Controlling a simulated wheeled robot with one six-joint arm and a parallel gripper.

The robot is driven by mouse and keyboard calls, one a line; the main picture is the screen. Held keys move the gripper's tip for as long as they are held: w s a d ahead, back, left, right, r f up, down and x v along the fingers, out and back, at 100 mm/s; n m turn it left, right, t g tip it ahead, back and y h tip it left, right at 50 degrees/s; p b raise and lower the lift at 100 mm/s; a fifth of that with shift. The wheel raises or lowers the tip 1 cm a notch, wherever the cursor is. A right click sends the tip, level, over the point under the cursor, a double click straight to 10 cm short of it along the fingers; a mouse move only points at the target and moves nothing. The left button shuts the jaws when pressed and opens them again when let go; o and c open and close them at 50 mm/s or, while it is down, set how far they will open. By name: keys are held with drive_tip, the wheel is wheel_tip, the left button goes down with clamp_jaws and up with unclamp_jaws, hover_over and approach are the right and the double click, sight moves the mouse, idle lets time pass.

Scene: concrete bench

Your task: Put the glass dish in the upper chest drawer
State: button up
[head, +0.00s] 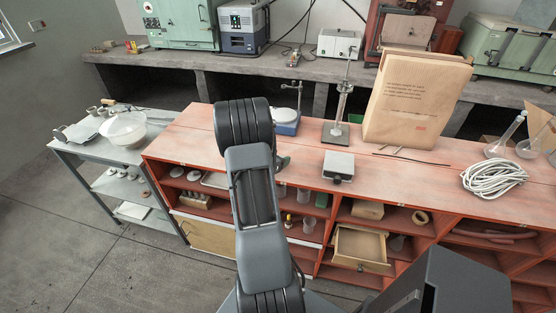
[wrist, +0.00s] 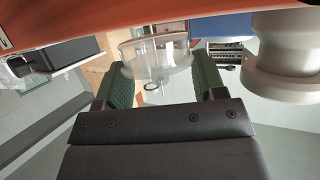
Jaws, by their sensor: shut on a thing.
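The clear, round glass dish (wrist: 157,58) is between the green-padded fingers of my gripper (wrist: 162,70) in the wrist view. My gripper is shut on it, beside the red-orange bench top. In the head view my arm hides the dish and most of the gripper. A light wooden drawer (head: 361,247) stands pulled out in the front of the red bench, right of my arm, and looks empty. I cannot tell for sure whether it is the upper chest drawer.
The red bench (head: 240,137) carries a hotplate (head: 339,166), a large paper bag (head: 415,100), coiled white hose (head: 493,178) and a blue-based device (head: 286,122). A grey side table (head: 85,150) with a white bowl stands left. A pale rounded object (wrist: 280,62) is close right in the wrist view.

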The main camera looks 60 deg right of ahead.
drive_tip(key=shift+f, duration=0.45)
drive_tip(key=shift+f, duration=0.1)
drive_tip(key=shift+f, duration=0.15)
drive_tip(key=o, duration=0.9)
drive_tip(key=shift+a, duration=0.1)
